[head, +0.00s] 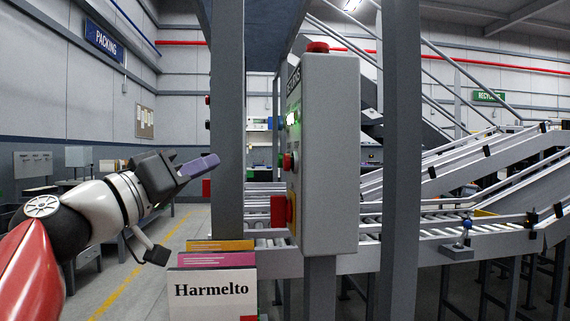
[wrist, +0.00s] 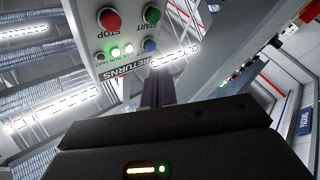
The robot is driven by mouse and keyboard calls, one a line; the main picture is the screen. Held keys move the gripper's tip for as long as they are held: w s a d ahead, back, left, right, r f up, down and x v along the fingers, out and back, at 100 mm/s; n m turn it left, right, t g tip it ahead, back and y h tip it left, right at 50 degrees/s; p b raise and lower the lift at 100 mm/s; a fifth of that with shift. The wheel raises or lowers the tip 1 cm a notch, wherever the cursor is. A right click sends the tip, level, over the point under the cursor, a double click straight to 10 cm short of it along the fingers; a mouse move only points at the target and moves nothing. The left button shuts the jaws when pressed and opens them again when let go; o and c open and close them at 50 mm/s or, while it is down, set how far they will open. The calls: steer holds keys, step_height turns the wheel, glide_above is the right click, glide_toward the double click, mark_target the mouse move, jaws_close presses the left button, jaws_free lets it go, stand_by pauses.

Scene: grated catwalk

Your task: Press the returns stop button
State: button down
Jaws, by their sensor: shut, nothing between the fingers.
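The returns panel is a grey box (head: 331,155) on a post, its button face turned left and seen nearly edge-on. The stop button (head: 289,162) is a red knob on that face, below lit green lights. In the wrist view the red stop button (wrist: 110,19), labelled STOP, sits next to a green start button (wrist: 152,15), with a blue button (wrist: 149,45) and lights nearby. The RETURNS lettering (wrist: 132,65) appears upside down. My gripper (head: 213,162) is shut and empty, left of the panel and apart from it. Its fingers also show in the wrist view (wrist: 158,88).
A larger red fixture (head: 283,210) sits lower on the panel face, and a red knob (head: 318,47) on its top. Grey uprights (head: 229,110) and (head: 400,150) stand on either side. A Harmelto box (head: 212,292) is below my gripper. Roller conveyors (head: 440,222) run behind.

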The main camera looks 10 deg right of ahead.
mark_target(286, 162)
steer(key=d+b, duration=0.4)
steer(key=d, duration=0.4)
steer(key=shift+s+d, duration=0.15)
steer(key=shift+d, duration=0.1)
stand_by(1.8)
steer(key=shift+d, duration=0.45)
steer(key=shift+d+b, duration=0.55)
steer(key=shift+d, duration=0.25)
stand_by(0.8)
steer(key=shift+a+p, duration=0.55)
steer(key=shift+a, duration=0.65)
